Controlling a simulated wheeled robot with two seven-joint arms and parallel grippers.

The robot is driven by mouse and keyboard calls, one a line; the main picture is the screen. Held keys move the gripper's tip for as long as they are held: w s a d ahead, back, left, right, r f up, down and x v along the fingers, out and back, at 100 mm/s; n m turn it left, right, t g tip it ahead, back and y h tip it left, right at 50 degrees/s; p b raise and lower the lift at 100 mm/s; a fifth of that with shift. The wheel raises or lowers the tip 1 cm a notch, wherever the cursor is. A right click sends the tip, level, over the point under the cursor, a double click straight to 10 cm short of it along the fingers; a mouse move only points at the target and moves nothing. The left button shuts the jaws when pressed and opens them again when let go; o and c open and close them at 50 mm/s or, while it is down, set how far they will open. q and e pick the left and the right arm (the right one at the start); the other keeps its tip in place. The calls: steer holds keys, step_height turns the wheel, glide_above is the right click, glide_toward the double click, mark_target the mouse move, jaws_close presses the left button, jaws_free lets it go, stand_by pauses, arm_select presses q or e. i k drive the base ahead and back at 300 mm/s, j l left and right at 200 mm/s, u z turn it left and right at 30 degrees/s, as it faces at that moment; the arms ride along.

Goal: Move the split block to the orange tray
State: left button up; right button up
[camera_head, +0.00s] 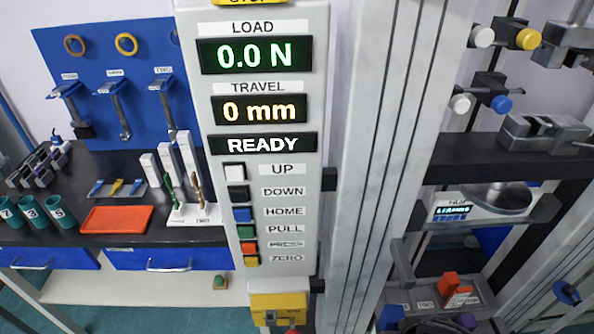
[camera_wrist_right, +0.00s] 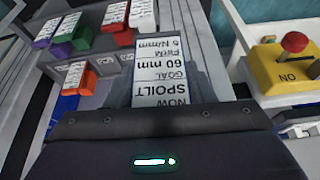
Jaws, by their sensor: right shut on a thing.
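The orange tray (camera_head: 117,219) lies flat and empty on the dark bench at the left in the head view. The dark body of my right gripper (camera_wrist_right: 155,145) fills the bottom of the right wrist view. Its fingertips are hidden. I cannot tell which thing is the split block. Labelled coloured blocks sit in a grey rack in the wrist view, among them an orange one (camera_wrist_right: 78,79), a green one (camera_wrist_right: 68,45) and a red one (camera_wrist_right: 116,35). My left gripper is in neither view.
Teal cups (camera_head: 62,212) and a white stand (camera_head: 196,217) flank the tray.

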mark_target(118, 220)
steer(key=k+j, duration=0.1)
steer(key=j, duration=2.25)
steer(key=k+u, duration=0.05)
